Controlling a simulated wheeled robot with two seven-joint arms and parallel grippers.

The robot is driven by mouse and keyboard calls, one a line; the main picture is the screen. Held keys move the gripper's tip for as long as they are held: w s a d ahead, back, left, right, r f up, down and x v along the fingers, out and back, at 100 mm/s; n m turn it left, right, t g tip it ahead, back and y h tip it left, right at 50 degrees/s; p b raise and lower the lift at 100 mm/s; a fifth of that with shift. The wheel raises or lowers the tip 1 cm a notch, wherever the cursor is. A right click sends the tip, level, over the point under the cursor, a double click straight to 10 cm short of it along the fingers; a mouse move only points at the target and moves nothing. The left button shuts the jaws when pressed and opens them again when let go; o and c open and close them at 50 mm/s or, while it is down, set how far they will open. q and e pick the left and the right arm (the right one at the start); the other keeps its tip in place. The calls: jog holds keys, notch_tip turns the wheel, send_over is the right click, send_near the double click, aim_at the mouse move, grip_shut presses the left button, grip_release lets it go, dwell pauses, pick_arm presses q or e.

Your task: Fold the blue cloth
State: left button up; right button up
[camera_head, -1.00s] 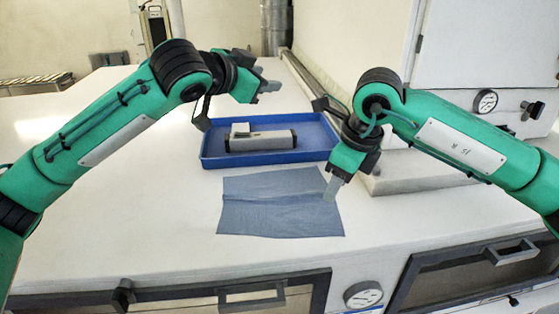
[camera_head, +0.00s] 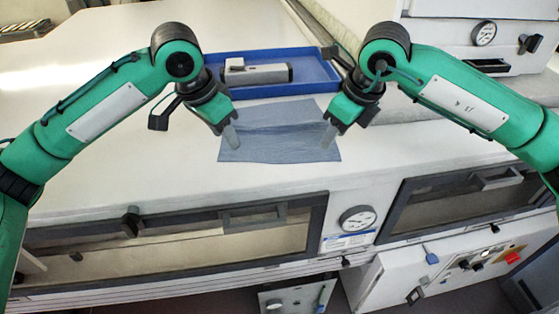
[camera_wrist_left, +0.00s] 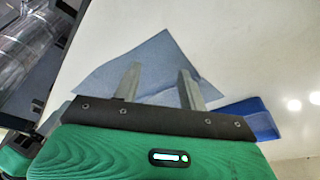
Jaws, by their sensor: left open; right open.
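The blue cloth (camera_head: 280,147) lies on the white tabletop in front of the blue tray, spread out with a crease running across it. My left gripper (camera_head: 231,141) is over the cloth's left side, open and pointing down. My right gripper (camera_head: 328,140) is over the cloth's right side, open and pointing down. In the left wrist view the cloth (camera_wrist_left: 158,48) shows between and beyond the two spread fingers of my left gripper (camera_wrist_left: 158,82), with nothing between them. Whether the fingertips touch the cloth cannot be told.
A blue tray (camera_head: 275,91) holding a grey box-shaped device (camera_head: 258,73) stands just behind the cloth. A white housing with a gauge (camera_head: 484,33) is at the back right. The table's front edge lies above a glazed door (camera_head: 190,243). The tabletop left of the cloth is clear.

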aim_at(231, 154)
pick_arm(q)
jog(key=shift+f, duration=1.6)
pick_arm(e)
jog(key=shift+f, duration=1.6)
pick_arm(q)
jog(key=shift+f, duration=0.15)
pick_arm(e)
jog(key=shift+f, duration=0.2)
pick_arm(q)
jog(key=shift+c, duration=0.5)
pick_arm(e)
jog(key=shift+r, duration=0.1)
jog(key=shift+c, duration=0.5)
pick_arm(q)
grip_shut()
pick_arm(e)
grip_shut()
pick_arm(q)
jog(key=shift+r, duration=0.2)
pick_arm(e)
jog(key=shift+r, duration=0.1)
